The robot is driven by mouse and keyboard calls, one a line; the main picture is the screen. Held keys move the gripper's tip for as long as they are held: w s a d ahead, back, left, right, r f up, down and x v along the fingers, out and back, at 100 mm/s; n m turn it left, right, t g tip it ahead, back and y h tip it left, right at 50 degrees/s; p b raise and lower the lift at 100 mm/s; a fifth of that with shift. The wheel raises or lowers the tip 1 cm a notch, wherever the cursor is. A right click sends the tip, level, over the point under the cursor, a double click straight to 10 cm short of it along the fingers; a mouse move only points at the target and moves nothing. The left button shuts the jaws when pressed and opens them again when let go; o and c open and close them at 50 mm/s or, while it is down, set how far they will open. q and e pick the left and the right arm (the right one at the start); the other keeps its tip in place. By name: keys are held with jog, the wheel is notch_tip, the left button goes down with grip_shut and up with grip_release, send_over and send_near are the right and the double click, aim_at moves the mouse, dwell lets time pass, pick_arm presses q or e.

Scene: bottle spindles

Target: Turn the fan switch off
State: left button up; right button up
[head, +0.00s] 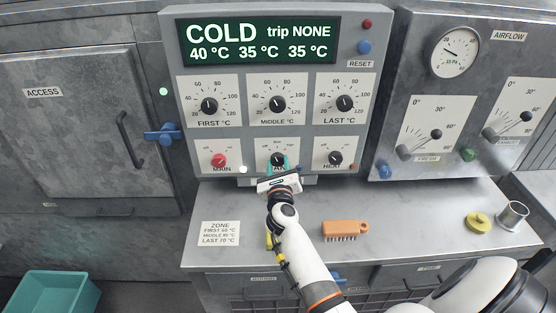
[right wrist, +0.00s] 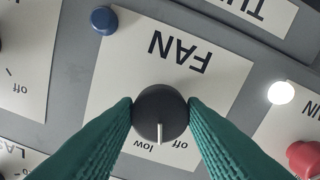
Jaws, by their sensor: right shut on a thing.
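The fan switch is a round black knob (right wrist: 160,108) on a white plate marked FAN, seen upside down in the right wrist view. Its white pointer line lies between the words "low" and "off". My right gripper (right wrist: 160,112) has its two green fingers shut on the sides of the knob. My left gripper is not in view.
A red MAIN knob (head: 219,160) and a HEAT knob (head: 335,158) flank the fan plate. A lit white lamp (right wrist: 281,92) and a blue button (right wrist: 104,20) are near it. An orange brush (head: 345,229) and a metal cup (head: 513,215) stand on the counter (head: 400,205).

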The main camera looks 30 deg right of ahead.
jog(key=n+p, duration=0.2)
jog(key=n, duration=0.1)
jog(key=shift+r+n+p, duration=0.1)
jog(key=shift+n+p, duration=0.55)
jog(key=shift+n, duration=0.25)
jog(key=o, duration=1)
